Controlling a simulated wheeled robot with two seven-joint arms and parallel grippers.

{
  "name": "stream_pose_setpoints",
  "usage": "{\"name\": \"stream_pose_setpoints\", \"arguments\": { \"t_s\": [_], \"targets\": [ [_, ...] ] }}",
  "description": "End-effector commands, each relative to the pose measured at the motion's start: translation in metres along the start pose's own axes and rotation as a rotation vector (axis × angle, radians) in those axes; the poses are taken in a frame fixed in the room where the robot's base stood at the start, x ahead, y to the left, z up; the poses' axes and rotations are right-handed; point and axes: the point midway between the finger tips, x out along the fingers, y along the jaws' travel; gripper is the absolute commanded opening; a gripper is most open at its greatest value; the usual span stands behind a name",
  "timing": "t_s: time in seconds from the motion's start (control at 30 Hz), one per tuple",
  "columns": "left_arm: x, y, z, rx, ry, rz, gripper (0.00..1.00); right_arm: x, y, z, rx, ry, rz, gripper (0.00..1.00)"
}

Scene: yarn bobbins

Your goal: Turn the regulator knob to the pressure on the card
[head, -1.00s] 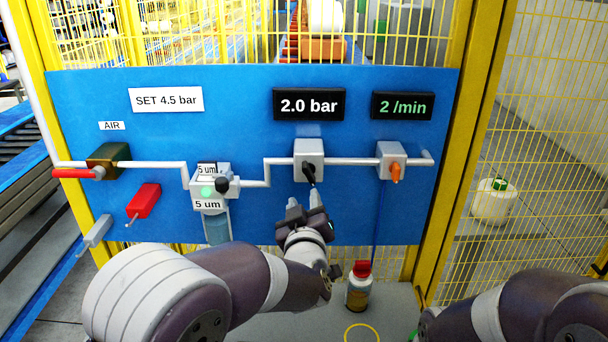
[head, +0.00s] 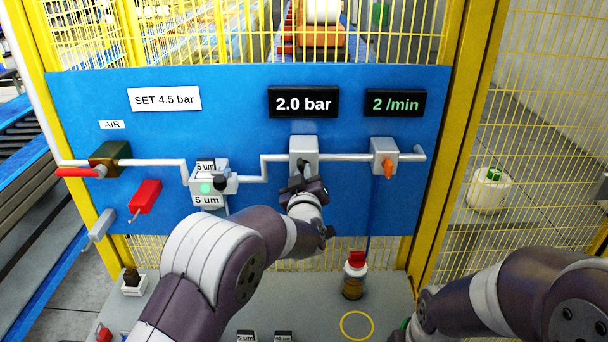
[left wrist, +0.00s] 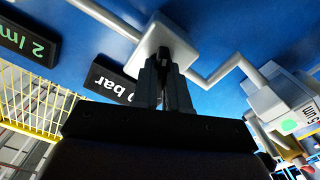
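The pressure regulator (head: 303,148) is a light grey block on the blue panel, with a black knob (head: 303,166) on its front. My left gripper (head: 304,183) is at this knob, in front of the regulator. In the left wrist view its two fingers (left wrist: 165,78) stand close together with the dark knob (left wrist: 162,55) between their tips, and they appear shut on it. The fingers partly hide the knob. The display (head: 303,103) above reads 2.0 bar. The white card (head: 165,99) reads SET 4.5 bar. My right gripper is not visible; only its arm shows at lower right.
To the left are a filter unit (head: 208,182) and a valve with a red handle (head: 77,172). To the right is a flow valve with an orange knob (head: 387,168) under a 2 /min display (head: 395,103). A red-capped bottle (head: 354,277) stands on the grey table (head: 385,310).

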Motion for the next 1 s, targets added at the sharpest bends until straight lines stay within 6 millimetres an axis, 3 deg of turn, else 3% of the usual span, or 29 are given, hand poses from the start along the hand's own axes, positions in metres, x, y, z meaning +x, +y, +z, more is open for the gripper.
{"name": "stream_pose_setpoints", "arguments": {
  "t_s": [0.47,1.0],
  "targets": [
    [0.0003,0.0004,-0.0021,0.090,0.005,0.001,0.00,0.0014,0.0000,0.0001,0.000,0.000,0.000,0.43],
    [0.0005,0.0013,-0.0047,0.564,0.008,0.000,0.00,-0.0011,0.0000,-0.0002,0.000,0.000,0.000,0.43]
  ]
}}
